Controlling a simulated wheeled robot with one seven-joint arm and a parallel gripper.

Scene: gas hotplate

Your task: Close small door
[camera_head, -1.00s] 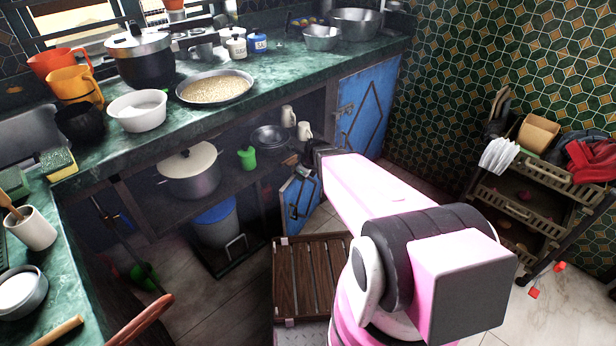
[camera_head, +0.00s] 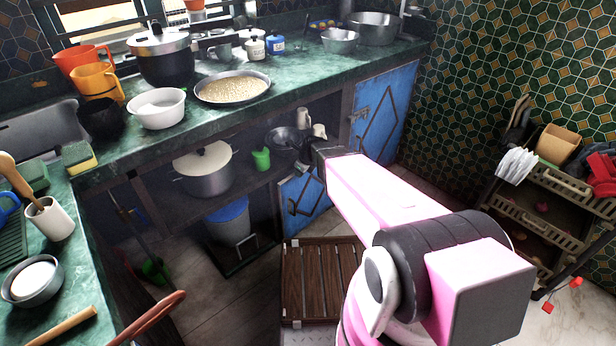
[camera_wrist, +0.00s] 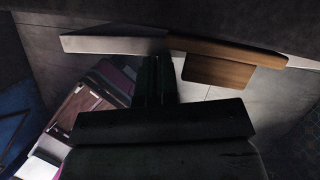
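The small blue door (camera_head: 304,204) stands swung out from the cabinet under the counter, with dark trim and a metal latch on its face. My gripper (camera_head: 317,155) is at the door's top, near its upper right part. The arm hides part of this area, and I cannot tell whether they touch. In the wrist view my gripper's two dark fingers (camera_wrist: 155,80) are close together with nothing visible between them. Just beyond the fingertips there is a pale and brown edge with a wooden block (camera_wrist: 218,71), perhaps part of the door.
A larger blue door (camera_head: 387,112) is at the right of the cabinet. A pot (camera_head: 205,178) and a green cup (camera_head: 261,159) stand on the open shelf. A blue-lidded bin (camera_head: 229,222) is below. A slatted wooden rack (camera_head: 318,280) lies on the floor. A cart (camera_head: 540,205) stands at right.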

